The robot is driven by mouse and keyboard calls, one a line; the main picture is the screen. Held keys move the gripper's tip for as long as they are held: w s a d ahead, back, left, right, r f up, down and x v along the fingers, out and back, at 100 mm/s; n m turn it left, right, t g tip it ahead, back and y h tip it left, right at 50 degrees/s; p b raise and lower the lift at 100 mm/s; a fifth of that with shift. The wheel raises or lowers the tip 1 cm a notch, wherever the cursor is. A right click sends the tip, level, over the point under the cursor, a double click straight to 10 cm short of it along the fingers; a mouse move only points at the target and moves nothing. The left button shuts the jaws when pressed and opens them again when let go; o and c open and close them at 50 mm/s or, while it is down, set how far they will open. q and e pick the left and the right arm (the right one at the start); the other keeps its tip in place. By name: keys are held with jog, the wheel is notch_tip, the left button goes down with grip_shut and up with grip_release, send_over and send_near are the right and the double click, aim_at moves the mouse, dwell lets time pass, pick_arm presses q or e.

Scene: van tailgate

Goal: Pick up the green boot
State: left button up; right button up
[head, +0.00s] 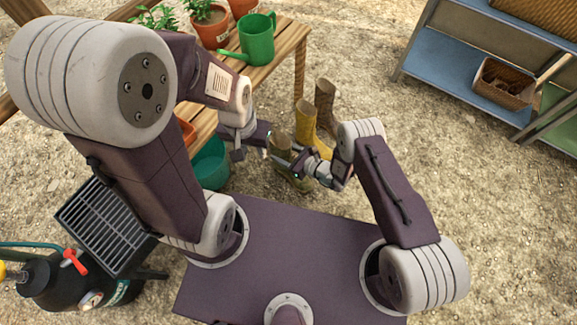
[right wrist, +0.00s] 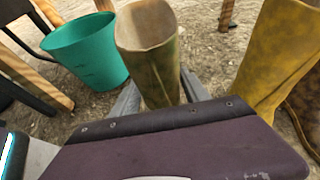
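The green boot (head: 279,145) stands on the gravel in the middle of the head view, partly hidden by my grippers. In the right wrist view the boot (right wrist: 150,55) is close, its open top facing up. My right gripper (head: 297,163) is at the boot; in its wrist view its fingers (right wrist: 158,88) lie on either side of the shaft. Whether they press on it cannot be told. My left gripper (head: 268,145) is just left of the boot, small and partly hidden, so its opening cannot be told.
Yellow boots (head: 306,125) and brown boots (head: 325,103) stand close behind and right. A teal bucket (head: 211,163) stands left, by a wooden bench (head: 285,50) with pots and a green watering can (head: 257,40). A blue-shelved rack (head: 440,75) is at the upper right. Open gravel lies right.

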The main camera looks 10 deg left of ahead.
grip_shut()
jog(key=shift+r, duration=0.1)
